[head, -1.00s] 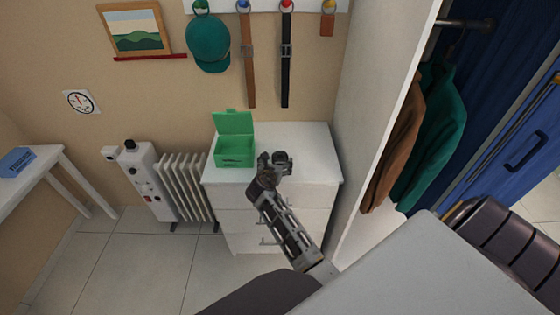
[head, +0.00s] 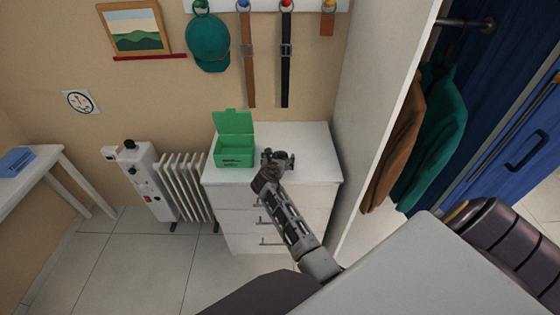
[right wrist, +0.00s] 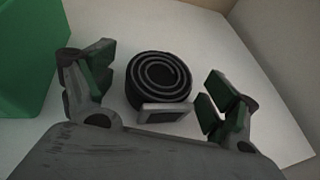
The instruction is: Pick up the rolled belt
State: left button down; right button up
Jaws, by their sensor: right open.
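The rolled belt (right wrist: 160,78) is a black spiral coil with a grey buckle, on the white dresser top (head: 312,143). In the right wrist view it sits between the two open fingers of my right gripper (right wrist: 155,95), with a gap on each side. In the head view my right gripper (head: 277,160) is over the dresser top, just right of the green box, and hides the belt. My left gripper is not in view.
A green open-lidded box (head: 234,151) stands close to the left of my right gripper. The white wardrobe side panel (head: 385,100) rises at the right. Belts and a teal cap (head: 208,44) hang on the wall behind. The dresser's right part is clear.

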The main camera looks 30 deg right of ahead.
aim_at(279, 158)
jog(key=shift+c, duration=0.4)
jog(key=c, duration=1.1)
jog(key=shift+r, duration=0.1)
